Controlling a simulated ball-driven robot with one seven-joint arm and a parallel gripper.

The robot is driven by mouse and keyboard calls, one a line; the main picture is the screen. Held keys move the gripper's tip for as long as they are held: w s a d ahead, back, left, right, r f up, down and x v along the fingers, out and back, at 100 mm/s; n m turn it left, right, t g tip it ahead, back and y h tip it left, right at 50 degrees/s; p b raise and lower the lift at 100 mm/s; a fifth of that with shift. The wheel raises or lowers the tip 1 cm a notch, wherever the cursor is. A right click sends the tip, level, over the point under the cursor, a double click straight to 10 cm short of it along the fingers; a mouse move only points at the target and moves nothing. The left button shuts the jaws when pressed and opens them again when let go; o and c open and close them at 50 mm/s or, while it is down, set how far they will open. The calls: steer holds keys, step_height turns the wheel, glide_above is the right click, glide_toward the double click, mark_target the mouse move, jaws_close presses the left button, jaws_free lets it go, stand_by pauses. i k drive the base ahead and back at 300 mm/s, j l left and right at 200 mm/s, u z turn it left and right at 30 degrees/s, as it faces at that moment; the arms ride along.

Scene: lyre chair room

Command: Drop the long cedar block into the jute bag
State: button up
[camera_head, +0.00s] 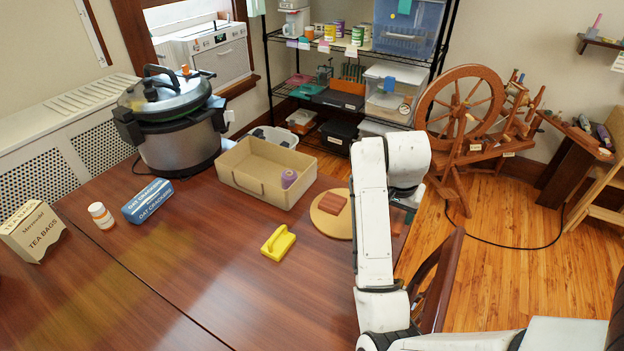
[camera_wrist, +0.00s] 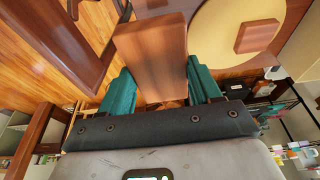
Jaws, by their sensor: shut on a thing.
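A long reddish-brown wooden block (camera_wrist: 152,48), by its look the long cedar block, is between the two teal fingers of my gripper (camera_wrist: 158,72) in the wrist view. The gripper is shut on it, and the block sticks out past the fingertips. In the head view my white arm hides most of the gripper and the held block, off the table's right edge. I cannot make out a jute bag in either view.
A round board (camera_head: 325,222) with a shorter wooden block (camera_head: 332,202) lies at the table's right edge. A dark wooden chair (camera_head: 437,283) stands beside the table.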

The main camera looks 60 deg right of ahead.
mark_target(271, 176)
steer(key=i+l, duration=0.1)
steer(key=l, duration=0.3)
steer(key=i+l+u, duration=0.1)
steer(key=l, duration=0.35)
steer(key=i+l, duration=0.15)
steer(key=l, duration=0.25)
steer(key=i+l, duration=0.1)
steer(key=l, duration=0.3)
steer(key=u, duration=0.05)
